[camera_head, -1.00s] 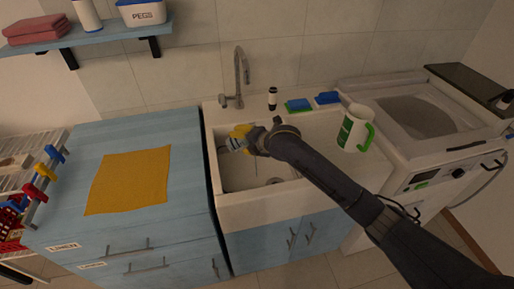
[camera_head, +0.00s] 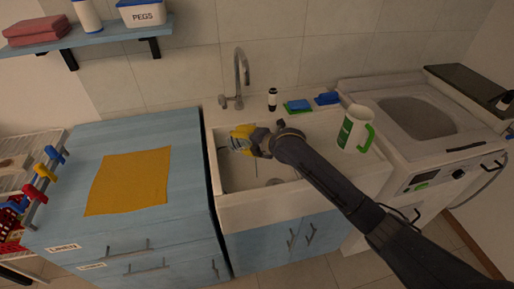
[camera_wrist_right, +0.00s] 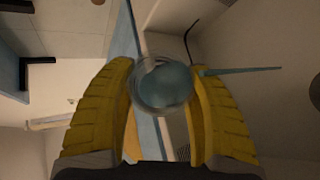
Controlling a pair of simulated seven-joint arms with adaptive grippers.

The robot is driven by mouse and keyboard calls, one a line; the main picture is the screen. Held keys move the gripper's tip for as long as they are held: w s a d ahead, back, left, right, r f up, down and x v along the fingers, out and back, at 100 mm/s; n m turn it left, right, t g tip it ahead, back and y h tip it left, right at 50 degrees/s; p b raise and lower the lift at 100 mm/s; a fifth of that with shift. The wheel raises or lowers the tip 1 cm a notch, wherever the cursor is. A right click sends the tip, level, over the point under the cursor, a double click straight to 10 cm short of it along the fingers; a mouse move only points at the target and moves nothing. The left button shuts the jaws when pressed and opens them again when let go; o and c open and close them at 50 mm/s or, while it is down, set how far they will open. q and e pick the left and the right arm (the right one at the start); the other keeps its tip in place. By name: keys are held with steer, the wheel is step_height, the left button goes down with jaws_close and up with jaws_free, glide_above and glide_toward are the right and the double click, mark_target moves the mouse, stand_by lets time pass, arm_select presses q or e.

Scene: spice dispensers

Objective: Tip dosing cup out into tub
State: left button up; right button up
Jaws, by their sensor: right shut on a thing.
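My right gripper (camera_head: 241,139) has yellow fingers and is over the left part of the white tub (camera_head: 300,199). It is shut on the dosing cup (camera_head: 238,144), a small clear cup that looks tilted. In the right wrist view the cup (camera_wrist_right: 163,86) sits between the yellow fingers, with blue-teal liquid in it. A thin teal strand (camera_wrist_right: 240,71), which looks like liquid, runs from the cup to the right there. A faint thin line also hangs below the gripper in the head view. My left gripper is not in view.
A tap (camera_head: 240,78) stands at the tub's back left. A dark-capped bottle (camera_head: 272,99), sponges (camera_head: 298,106) and a white-and-green jug (camera_head: 354,128) are along its back and right. A blue cabinet (camera_head: 190,190) with a yellow cloth (camera_head: 130,180) is left.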

steer(key=shift+d+r+m+y+b, duration=0.15)
steer(key=shift+r+m+y+b, duration=0.15)
steer(key=shift+y+b, duration=0.35)
stand_by(0.6)
steer(key=shift+w+d+r+m+t+y+b, duration=0.15)
steer(key=shift+d+m+t+y+b, duration=0.15)
steer(key=shift+d+m+y+b, duration=0.4)
stand_by(0.7)
steer(key=shift+d+r+m+t+y+b, duration=0.15)
steer(key=shift+d+m+t+y+b, duration=0.2)
steer(key=shift+y+b, duration=0.35)
stand_by(1.1)
